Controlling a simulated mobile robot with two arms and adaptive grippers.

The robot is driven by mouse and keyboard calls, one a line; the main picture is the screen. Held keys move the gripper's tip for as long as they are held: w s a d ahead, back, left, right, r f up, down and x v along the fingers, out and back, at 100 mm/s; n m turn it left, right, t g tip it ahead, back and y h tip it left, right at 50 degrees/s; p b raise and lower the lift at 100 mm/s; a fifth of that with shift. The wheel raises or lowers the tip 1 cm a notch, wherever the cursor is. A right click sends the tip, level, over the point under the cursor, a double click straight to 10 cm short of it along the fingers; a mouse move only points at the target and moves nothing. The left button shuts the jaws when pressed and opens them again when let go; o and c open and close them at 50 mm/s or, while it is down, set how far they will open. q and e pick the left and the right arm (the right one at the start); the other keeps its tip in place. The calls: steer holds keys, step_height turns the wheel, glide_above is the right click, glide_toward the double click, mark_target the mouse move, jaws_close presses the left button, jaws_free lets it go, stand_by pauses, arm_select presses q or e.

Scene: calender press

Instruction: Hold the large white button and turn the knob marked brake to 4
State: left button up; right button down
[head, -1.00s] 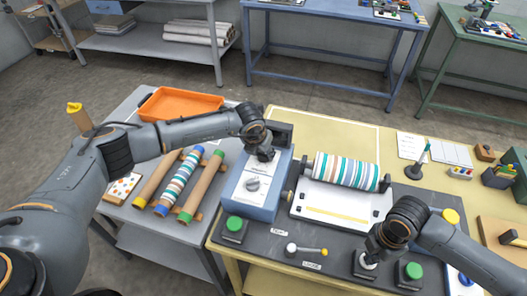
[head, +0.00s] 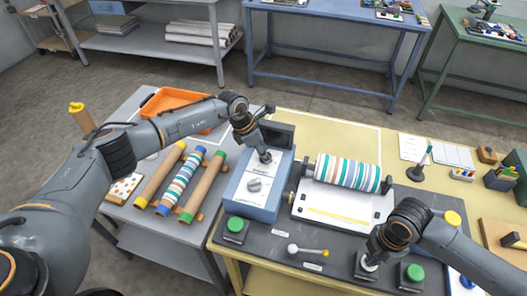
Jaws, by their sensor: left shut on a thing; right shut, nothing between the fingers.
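The blue control box (head: 258,205) stands left of the striped roller, with a pale sloped face. My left gripper (head: 265,157) is at the upper part of this face and shut on a small knob there, which it mostly hides. A second grey knob (head: 254,185) is in plain view below it. The markings are too small to read. My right gripper (head: 371,259) is shut and empty, pointing down at the large white button (head: 369,266) on the dark mat. Its tips appear to touch the button and cover part of it.
Green buttons (head: 235,224) (head: 415,271) and a yellow button (head: 452,217) stand on the dark mat. The striped roller (head: 347,172) sits right of the blue box. Several rolls (head: 180,182) and an orange tray (head: 172,101) lie left.

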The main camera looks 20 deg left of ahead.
arm_select(q)
steer(key=shift+s+a+f+m, duration=0.1)
steer(key=shift+f+m, duration=0.05)
steer(key=shift+m, duration=0.35)
arm_select(e)
steer(key=shift+s+d+f, duration=0.1)
steer(key=shift+d+f, duration=0.05)
steer(key=shift+f, duration=0.05)
arm_select(q)
steer(key=o, duration=1.2)
steer(key=shift+a+r, duration=0.1)
steer(key=shift+r, duration=0.4)
steer(key=v, duration=1.1)
steer(key=shift+a+r, duration=0.1)
